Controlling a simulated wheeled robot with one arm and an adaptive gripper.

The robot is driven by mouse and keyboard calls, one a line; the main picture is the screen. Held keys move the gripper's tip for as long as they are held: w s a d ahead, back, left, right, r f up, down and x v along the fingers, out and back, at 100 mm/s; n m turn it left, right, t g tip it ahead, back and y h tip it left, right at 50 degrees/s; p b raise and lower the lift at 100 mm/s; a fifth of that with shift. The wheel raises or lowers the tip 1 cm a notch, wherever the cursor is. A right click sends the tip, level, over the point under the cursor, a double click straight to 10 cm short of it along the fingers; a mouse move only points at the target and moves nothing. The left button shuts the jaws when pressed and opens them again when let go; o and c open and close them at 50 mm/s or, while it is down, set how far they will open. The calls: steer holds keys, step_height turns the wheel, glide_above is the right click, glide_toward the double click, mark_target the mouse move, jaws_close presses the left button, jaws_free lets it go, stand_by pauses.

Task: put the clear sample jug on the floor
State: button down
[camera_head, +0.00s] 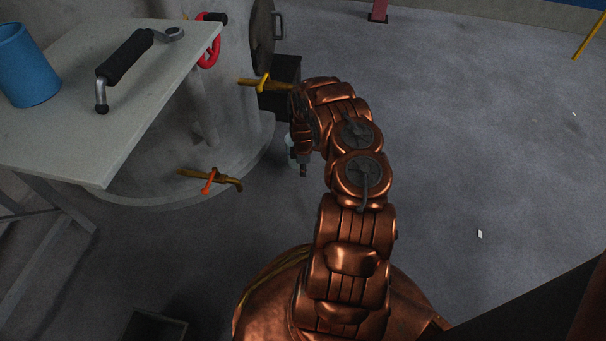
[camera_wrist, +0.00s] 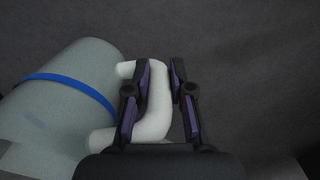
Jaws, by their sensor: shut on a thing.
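The clear sample jug (camera_wrist: 62,65) is a pale, cloudy cylinder with a blue band and a white handle (camera_wrist: 156,118). It fills the left of the wrist view. My gripper (camera_wrist: 161,76) has its two dark, purple-padded fingers on either side of the handle and is shut on it. In the head view only a pale sliver of the jug (camera_head: 291,143) shows beside my gripper (camera_head: 303,168); my arm hides the rest. The grey floor (camera_head: 480,140) lies below; I cannot tell whether the jug touches it.
A table (camera_head: 150,100) at left holds a blue cup (camera_head: 27,65) and a black-handled tool (camera_head: 125,57). A dark box (camera_head: 280,85) is beyond my gripper. The floor at right is mostly clear.

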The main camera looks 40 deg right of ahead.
steer(key=shift+f, duration=0.65)
steer(key=shift+f, duration=0.15)
steer(key=c, duration=1)
jaws_free()
step_height(320, 180, up, 12)
steer(key=p, duration=0.4)
steer(key=shift+s+a+p, duration=0.1)
steer(key=shift+s+p, duration=0.05)
steer(key=shift+p, duration=0.2)
